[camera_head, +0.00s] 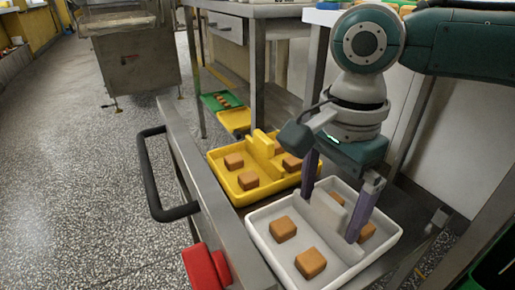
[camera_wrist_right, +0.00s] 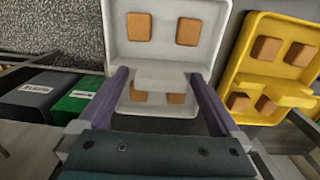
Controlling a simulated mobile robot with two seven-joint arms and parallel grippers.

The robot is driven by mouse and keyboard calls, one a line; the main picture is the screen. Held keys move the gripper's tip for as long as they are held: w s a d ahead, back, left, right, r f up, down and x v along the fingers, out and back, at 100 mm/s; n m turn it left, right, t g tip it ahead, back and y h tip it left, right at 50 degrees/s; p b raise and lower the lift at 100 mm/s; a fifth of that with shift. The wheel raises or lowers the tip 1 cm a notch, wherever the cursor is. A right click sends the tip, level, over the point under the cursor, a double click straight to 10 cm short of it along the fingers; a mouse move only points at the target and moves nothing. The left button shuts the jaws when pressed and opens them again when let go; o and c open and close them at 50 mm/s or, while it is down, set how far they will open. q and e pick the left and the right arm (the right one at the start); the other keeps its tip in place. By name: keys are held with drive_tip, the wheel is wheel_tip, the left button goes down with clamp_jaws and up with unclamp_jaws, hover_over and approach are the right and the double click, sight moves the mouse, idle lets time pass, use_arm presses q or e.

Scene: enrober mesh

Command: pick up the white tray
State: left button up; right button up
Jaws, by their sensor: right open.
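The white tray (camera_head: 276,250) lies on a metal cart surface, with orange-brown blocks in it and a raised white grip piece (camera_head: 326,212) across its middle. It also shows in the right wrist view (camera_wrist_right: 167,52). My right gripper (camera_head: 331,216) points down over the tray, open. Its two purple fingers stand on either side of the raised middle piece, one at each end, and I see no clear contact. In the right wrist view the fingers (camera_wrist_right: 162,88) also flank that piece. The fingers partly hide blocks on the tray's far side. My left gripper is not in view.
A yellow tray (camera_head: 222,178) with similar blocks sits close behind the white one. The cart has a black handle (camera_head: 150,180) and a red part (camera_head: 205,268) at its left. A grey bin (camera_wrist_right: 36,98) and a green bin (camera_wrist_right: 80,97) stand beside the cart.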

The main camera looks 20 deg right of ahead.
drive_tip(key=shift+c, duration=0.4)
clamp_jaws()
drive_tip(key=shift+r, duration=0.1)
idle(0.3)
